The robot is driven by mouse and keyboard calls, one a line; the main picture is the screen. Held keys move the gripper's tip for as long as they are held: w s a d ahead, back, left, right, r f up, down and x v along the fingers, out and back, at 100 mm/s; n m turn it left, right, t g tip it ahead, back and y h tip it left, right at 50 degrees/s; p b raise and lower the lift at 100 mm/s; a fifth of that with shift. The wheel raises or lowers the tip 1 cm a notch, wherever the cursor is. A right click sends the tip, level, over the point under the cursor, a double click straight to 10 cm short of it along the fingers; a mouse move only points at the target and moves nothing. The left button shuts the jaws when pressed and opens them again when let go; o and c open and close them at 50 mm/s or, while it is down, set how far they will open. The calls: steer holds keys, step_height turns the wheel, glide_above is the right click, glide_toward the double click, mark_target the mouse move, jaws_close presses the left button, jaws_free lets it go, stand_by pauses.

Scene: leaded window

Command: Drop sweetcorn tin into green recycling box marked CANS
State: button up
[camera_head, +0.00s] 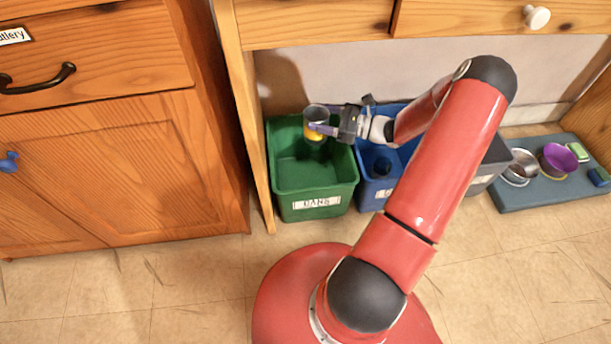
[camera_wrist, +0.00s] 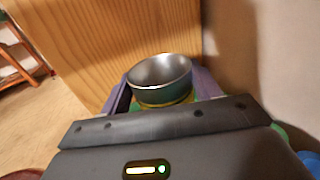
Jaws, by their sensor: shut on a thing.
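The sweetcorn tin (camera_head: 315,116) is held upright in my gripper (camera_head: 320,129), which is shut on it. The tin has a grey metal upper part and a yellow band lower down. In the wrist view the tin (camera_wrist: 162,80) shows its open, empty-looking top between the purple fingers. The green recycling box (camera_head: 283,184) has a white label reading CANS on its front. In the head view the tin appears over the back part of this box, above its floor. The exact height above the rim is hard to tell.
A wooden panel (camera_head: 240,110) stands close to the green box's left side. A blue box (camera_head: 368,196) stands to its right, with a grey box (camera_head: 490,166) beyond, both partly behind my arm. A mat (camera_head: 532,193) with bowls lies at the right.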

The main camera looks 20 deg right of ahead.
steer(key=shift+f+b, duration=0.8)
steer(key=shift+f, duration=0.7)
steer(key=o, duration=1.1)
steer(key=shift+c, duration=0.2)
steer(key=v, duration=0.8)
